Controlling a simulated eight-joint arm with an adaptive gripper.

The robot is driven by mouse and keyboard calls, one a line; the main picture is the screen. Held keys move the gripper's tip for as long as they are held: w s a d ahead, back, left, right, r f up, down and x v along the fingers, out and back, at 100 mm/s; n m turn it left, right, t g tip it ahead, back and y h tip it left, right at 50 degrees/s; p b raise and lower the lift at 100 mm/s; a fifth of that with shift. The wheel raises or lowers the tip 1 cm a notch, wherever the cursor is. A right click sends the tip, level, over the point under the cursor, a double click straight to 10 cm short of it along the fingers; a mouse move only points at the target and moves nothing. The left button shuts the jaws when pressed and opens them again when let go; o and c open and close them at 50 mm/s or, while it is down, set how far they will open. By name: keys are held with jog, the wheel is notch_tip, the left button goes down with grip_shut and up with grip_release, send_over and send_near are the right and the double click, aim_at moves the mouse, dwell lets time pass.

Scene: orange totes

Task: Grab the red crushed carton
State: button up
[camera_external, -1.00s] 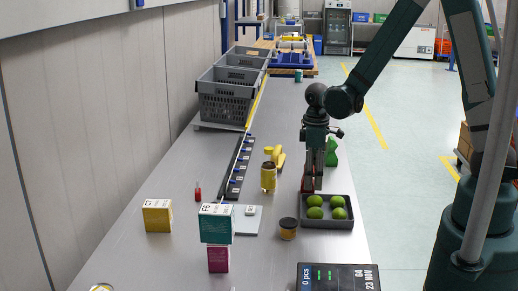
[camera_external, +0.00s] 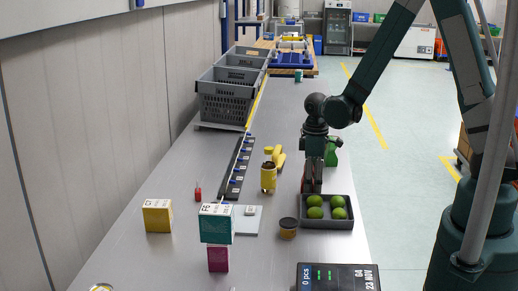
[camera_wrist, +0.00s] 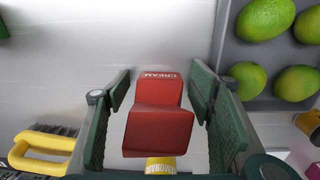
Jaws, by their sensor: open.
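The red crushed carton (camera_wrist: 160,125) lies on the metal table in the wrist view, bent in the middle, with "CREAM" lettering on its far end. My gripper (camera_wrist: 160,95) is open, with one green finger on each side of the carton. Gaps show between the fingers and the carton. In the external view my gripper (camera_external: 312,180) points straight down just behind the lime tray and hides most of the carton.
A dark tray (camera_external: 326,226) of limes stands close in front of my gripper. A green object (camera_external: 331,152) stands behind it. A yellow can (camera_external: 268,178) and a brown-lidded jar (camera_external: 288,228) are to the left. A yellow-handled item (camera_wrist: 42,150) lies at lower left.

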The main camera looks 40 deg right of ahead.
jog(key=c, duration=0.9)
jog(key=shift+r, duration=0.15)
jog(key=shift+r+p, duration=0.45)
jog(key=shift+r, duration=4.4)
